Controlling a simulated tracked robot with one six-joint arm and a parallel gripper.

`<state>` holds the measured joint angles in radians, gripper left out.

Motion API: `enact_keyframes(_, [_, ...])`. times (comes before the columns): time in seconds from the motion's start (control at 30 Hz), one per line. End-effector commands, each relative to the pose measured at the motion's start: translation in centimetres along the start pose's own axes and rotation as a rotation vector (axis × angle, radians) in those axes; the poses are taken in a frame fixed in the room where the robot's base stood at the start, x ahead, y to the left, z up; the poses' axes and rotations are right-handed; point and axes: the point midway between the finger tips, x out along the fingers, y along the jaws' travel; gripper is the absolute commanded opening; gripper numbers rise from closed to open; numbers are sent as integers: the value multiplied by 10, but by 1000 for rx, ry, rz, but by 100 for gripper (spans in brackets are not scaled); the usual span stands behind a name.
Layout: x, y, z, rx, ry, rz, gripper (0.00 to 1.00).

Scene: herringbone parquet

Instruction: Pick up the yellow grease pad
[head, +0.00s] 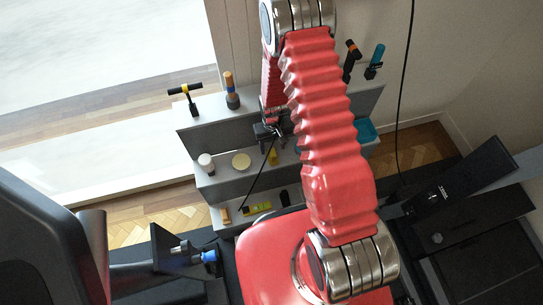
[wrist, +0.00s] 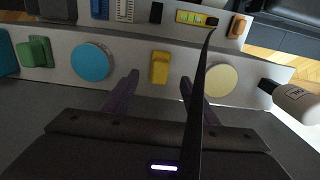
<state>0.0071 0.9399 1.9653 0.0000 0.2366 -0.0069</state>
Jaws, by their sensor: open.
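A small yellow block-like piece (wrist: 160,68) stands on the middle shelf step in the wrist view, and it shows in the head view (head: 272,156) just below my gripper. A pale yellow round disc (wrist: 221,81) lies beside it on the same step, also in the head view (head: 241,161). I cannot tell for certain which of the two is the grease pad. My gripper (wrist: 160,92) is open and empty, its two purple-dark fingers apart. The yellow piece appears between and beyond the fingertips. The disc is beyond the right finger.
A blue disc (wrist: 91,62) and green piece (wrist: 37,52) sit left of the fingers. A white bottle (wrist: 295,102) stands close at right. A dark cable crosses the wrist view. A yellow level (wrist: 196,18) lies on another step. The grey stepped shelf (head: 215,187) stands by the wall.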

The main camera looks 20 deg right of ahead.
Motion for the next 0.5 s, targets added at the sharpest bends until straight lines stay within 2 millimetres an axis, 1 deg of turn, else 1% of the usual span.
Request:
enact_keyframes(0.03, [7,0,1,0,-2,0,53])
enact_keyframes(0.1, [13,0,0,0,-1,0,53])
enact_keyframes(0.2, [19,0,0,0,0,0,53])
enact_keyframes(0.5, [21,0,0,0,1,0,53])
